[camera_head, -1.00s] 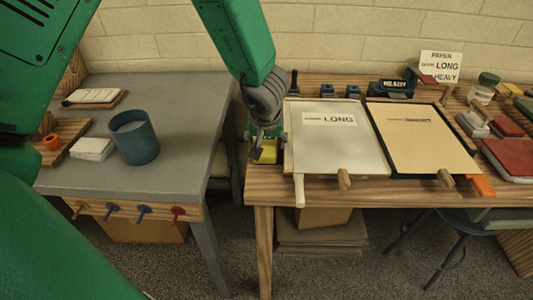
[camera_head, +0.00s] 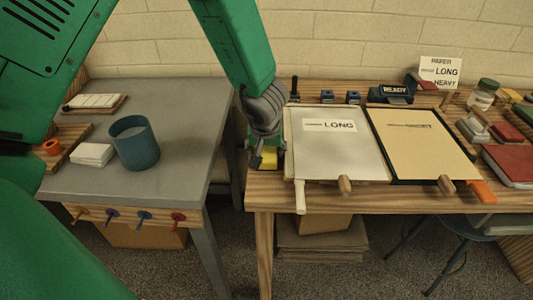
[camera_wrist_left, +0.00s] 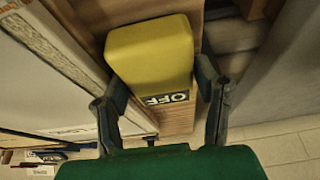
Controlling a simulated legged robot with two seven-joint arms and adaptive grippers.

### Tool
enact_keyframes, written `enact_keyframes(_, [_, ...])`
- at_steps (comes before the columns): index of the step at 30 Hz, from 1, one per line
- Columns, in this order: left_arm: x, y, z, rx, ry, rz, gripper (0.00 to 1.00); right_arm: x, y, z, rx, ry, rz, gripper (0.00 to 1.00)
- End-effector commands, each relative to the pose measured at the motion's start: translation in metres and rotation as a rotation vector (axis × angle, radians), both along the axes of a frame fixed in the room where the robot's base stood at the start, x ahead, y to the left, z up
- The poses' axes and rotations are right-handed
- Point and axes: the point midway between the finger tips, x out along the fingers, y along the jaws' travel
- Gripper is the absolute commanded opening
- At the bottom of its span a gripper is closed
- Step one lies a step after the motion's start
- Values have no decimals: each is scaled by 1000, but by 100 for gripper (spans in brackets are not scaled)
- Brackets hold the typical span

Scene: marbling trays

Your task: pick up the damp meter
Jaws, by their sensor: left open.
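The damp meter appears to be the yellow block with a dark label reading OFF (camera_wrist_left: 150,58), seen large in the left wrist view. In the head view it is a small yellow patch (camera_head: 269,157) at the left end of the wooden table, partly covered by my gripper. My left gripper (camera_wrist_left: 162,80) is open, with one finger on each side of the block's labelled end in the wrist view. Whether the fingers touch it I cannot tell. In the head view my left gripper (camera_head: 263,150) is right over the block. My right gripper is not in view.
A pale tray marked LONG (camera_head: 298,160) stands close to the right of the block, with a second tray (camera_head: 377,135) beyond it. A gap separates the wooden table (camera_head: 400,196) from the grey table (camera_head: 185,130), which holds a blue cup (camera_head: 137,149).

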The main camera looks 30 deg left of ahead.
Motion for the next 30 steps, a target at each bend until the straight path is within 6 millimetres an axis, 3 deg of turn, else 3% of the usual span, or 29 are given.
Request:
enact_keyframes(2, [0, -1, 0, -2, 0, -2, 52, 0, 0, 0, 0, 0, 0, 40])
enact_keyframes(3, [0, -1, 0, -2, 0, -2, 38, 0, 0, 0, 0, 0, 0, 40])
enact_keyframes(5, [0, -1, 0, -2, 0, -2, 20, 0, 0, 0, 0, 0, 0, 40])
enact_keyframes(17, [1, 0, 4, 0, -2, 0, 20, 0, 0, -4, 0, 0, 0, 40])
enact_keyframes(30, [0, 0, 91, -3, -2, 1, 20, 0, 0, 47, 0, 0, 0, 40])
